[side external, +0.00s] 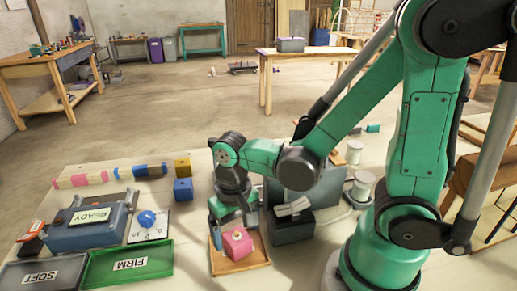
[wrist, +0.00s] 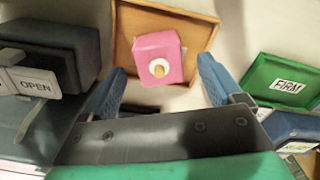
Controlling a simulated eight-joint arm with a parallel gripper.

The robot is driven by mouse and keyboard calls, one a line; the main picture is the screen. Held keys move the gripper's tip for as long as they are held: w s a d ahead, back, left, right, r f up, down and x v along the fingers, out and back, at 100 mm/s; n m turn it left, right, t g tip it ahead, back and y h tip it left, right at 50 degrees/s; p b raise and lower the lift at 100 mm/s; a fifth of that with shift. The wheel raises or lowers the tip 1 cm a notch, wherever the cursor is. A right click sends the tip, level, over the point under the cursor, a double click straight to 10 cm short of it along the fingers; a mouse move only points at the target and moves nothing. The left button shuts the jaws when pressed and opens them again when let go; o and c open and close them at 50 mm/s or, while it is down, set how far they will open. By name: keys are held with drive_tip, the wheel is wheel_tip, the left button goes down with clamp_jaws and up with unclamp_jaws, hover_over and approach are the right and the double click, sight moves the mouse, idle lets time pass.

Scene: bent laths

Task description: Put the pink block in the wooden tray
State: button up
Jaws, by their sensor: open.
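The pink block (side external: 237,244) sits in the shallow wooden tray (side external: 240,267) on the worktop. In the wrist view the pink block (wrist: 170,45) shows a white ring with a tan centre, and the wooden tray (wrist: 124,35) lies around and beneath it. My gripper (side external: 226,216) is just above and behind the block in the side view. In the wrist view its blue fingers (wrist: 161,68) are spread wide, one on each side of the block, with a visible gap to it. The block's underside is hidden.
A green FIRM tray (side external: 128,264) and a grey SOFT tray (side external: 42,273) lie at left, before a blue READY box (side external: 85,228). A dark box with an OPEN label (wrist: 35,85) stands close at left in the wrist view.

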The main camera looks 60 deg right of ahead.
sight(237, 236)
drive_tip(key=w+d+r+n+t, duration=0.2)
drive_tip(key=d+r+n+t, duration=0.1)
drive_tip(key=r+t, duration=0.4)
drive_tip(key=shift+w+r+n, duration=0.35)
drive_tip(key=shift+r+n, duration=0.45)
drive_tip(key=shift+r, duration=0.65)
drive_tip(key=shift+d, duration=0.1)
idle(0.3)
